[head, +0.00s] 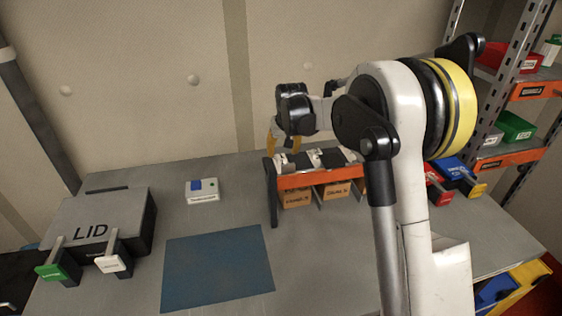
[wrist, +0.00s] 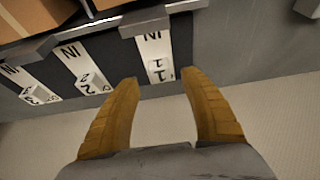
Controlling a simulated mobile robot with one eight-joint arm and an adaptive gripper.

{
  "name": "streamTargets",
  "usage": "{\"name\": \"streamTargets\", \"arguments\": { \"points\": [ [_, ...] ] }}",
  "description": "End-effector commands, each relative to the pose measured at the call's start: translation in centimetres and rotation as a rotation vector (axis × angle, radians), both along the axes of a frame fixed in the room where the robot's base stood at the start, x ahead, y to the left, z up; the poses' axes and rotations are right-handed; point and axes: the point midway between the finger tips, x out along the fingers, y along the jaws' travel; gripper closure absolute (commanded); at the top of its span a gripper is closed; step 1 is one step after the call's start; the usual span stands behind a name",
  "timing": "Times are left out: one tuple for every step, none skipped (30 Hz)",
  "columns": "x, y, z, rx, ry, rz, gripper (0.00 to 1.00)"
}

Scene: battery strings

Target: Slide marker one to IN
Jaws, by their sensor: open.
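Marker one (wrist: 160,68) is a small pale block with a 1 on it, on a white strip whose IN label (wrist: 152,38) lies at the far end from my fingers. My gripper (wrist: 161,78) is open, its two yellow fingers spread on either side of the strip's near end. No contact with the marker is visible. In the head view my gripper (head: 282,142) hangs over the left end of a raised orange-fronted rack (head: 292,182) that carries the strips. The marker is too small to tell apart there.
Markers two (wrist: 90,84) and three (wrist: 40,93) stand on neighbouring IN strips. Brown bins (head: 297,200) sit under the rack. A white box with a blue button (head: 202,190), a blue mat (head: 218,266) and a case marked LID (head: 95,220) are left. Bare table lies between.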

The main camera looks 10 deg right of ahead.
Motion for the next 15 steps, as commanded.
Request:
{"name": "streamTargets", "arguments": {
  "points": [
    [0.4,0.0,-1.2,0.000,0.000,0.000,0.48],
    [0.6,0.0,-1.7,0.000,0.000,0.000,0.48],
    [0.8,0.0,-2.3,0.000,0.000,0.000,0.48],
    [1.0,0.0,-2.6,0.000,0.000,0.000,0.48],
    [1.1,0.0,-3.0,0.000,0.000,0.000,0.48],
    [1.3,0.0,-3.3,0.000,0.000,0.000,0.48],
    [1.4,0.0,-3.6,0.000,0.000,0.000,0.48],
    [1.5,0.0,-3.8,0.000,0.000,0.000,0.48],
    [1.6,0.0,-3.9,0.000,0.000,0.000,0.48],
    [1.6,0.0,-4.0,0.000,0.000,0.000,0.48],
    [1.7,0.0,-4.1,0.000,0.000,0.000,0.48],
    [1.7,0.0,-4.1,0.000,0.000,0.000,0.48],
    [1.7,0.0,-4.1,0.000,0.000,0.000,0.48],
    [1.7,0.0,-4.1,0.000,0.000,0.000,0.48],
    [1.7,0.0,-4.1,0.000,0.000,0.000,0.48]
  ]
}}
